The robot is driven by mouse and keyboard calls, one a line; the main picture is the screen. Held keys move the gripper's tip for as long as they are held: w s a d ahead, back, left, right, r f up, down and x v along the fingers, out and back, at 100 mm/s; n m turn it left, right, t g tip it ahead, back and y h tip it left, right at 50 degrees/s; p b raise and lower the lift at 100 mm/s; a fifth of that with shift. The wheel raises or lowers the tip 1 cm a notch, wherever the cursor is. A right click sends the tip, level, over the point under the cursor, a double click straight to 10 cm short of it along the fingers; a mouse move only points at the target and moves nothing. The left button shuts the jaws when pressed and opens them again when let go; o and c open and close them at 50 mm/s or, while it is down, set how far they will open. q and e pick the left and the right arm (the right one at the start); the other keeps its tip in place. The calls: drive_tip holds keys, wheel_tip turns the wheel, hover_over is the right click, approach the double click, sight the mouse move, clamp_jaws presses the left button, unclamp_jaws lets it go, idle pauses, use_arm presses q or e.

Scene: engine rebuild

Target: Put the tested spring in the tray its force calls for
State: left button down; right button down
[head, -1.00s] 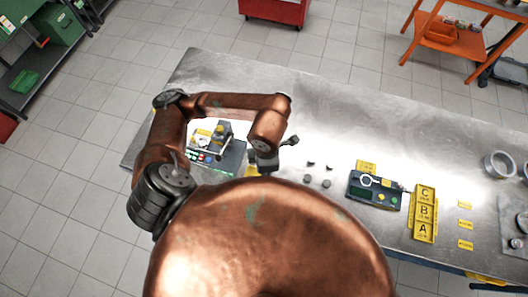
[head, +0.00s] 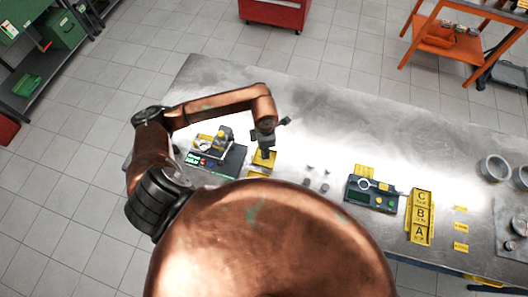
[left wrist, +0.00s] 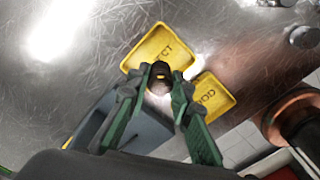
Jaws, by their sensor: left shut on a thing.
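My left gripper (head: 264,145) is above the table near two yellow trays. In the left wrist view its green fingers (left wrist: 160,82) are shut on a small dark spring (left wrist: 160,72), of which only the end shows. The spring is over the near corner of the tray whose label ends in "ECT" (left wrist: 150,45), close to the gap beside the tray ending in "OOD" (left wrist: 205,98). In the head view the farther tray (head: 264,158) shows below the gripper; the nearer one is mostly hidden by my body. The spring's height cannot be told. My right gripper is not in view.
A tester with a lit green display (head: 192,158) stands left of the trays. Several small metal pieces (head: 309,170), a second dark device (head: 372,197) and yellow A-B-C bins (head: 421,218) stand to the right. The table's far middle is clear.

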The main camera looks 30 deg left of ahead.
use_arm(q)
drive_tip(key=shift+w+a+f, duration=0.1)
drive_tip(key=shift+w+f, duration=0.05)
drive_tip(key=shift+f, duration=0.15)
wheel_tip(320, 180, down, 2)
drive_tip(key=shift+f+p, duration=0.15)
drive_tip(key=shift+p, duration=0.55)
drive_tip(key=shift+f, duration=0.35)
drive_tip(key=shift+f, duration=0.2)
drive_tip(key=c, duration=1.7)
unclamp_jaws()
drive_tip(key=shift+r, duration=0.1)
